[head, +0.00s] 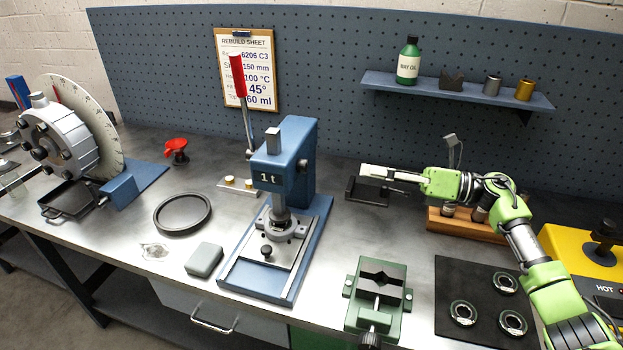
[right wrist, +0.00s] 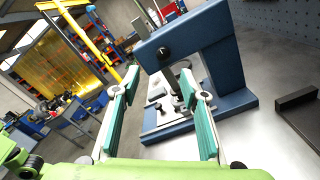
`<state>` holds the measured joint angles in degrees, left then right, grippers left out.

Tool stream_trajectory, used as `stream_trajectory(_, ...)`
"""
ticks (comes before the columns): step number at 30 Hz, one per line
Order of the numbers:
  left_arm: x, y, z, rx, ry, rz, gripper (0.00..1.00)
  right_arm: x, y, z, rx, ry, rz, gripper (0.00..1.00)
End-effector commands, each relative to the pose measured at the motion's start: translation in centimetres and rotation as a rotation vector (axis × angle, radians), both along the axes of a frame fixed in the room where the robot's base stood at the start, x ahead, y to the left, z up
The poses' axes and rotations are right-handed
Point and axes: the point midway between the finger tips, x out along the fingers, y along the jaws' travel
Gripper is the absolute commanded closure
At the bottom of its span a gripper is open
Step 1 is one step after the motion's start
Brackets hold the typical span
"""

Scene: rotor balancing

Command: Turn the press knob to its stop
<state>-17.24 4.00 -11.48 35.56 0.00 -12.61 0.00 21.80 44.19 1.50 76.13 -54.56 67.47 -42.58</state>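The blue press (head: 296,150), marked "1t", stands upright on the bench in the middle of the head view, with a red-handled lever (head: 237,76). In the right wrist view a small round black knob (right wrist: 163,51) sits on the near side face of the press head (right wrist: 190,38). In the head view a dark spot on the right side of the head may be this knob. My right gripper (head: 364,173) is right of the press, pointing at it, apart from it. Its teal fingers (right wrist: 160,78) are spread and empty, with the press beyond them. My left gripper is not in view.
A green vise (head: 378,305) stands in front right, beside a black mat (head: 450,280) with several rings. A wooden block (head: 450,224) is under my right arm. A black tray (head: 368,190) lies below the gripper. A shelf (head: 455,92) hangs behind.

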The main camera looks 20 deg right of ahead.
Motion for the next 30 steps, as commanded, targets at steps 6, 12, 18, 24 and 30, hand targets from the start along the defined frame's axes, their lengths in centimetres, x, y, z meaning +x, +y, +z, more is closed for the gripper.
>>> stream_trajectory(6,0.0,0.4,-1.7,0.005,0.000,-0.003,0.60,0.1,0.2,-1.7,0.001,-0.001,0.000,0.60)
stream_trajectory(12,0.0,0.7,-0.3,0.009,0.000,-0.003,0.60,1.4,2.1,-1.2,0.004,-0.002,0.001,0.60)
stream_trajectory(18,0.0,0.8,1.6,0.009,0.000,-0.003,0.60,3.8,5.7,-1.0,0.005,-0.001,0.002,0.60)
stream_trajectory(24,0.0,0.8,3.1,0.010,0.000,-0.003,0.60,6.0,9.0,-1.2,0.004,-0.002,0.001,0.60)
stream_trajectory(30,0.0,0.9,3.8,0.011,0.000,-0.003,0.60,7.4,10.9,-1.5,0.001,0.001,0.001,0.60)
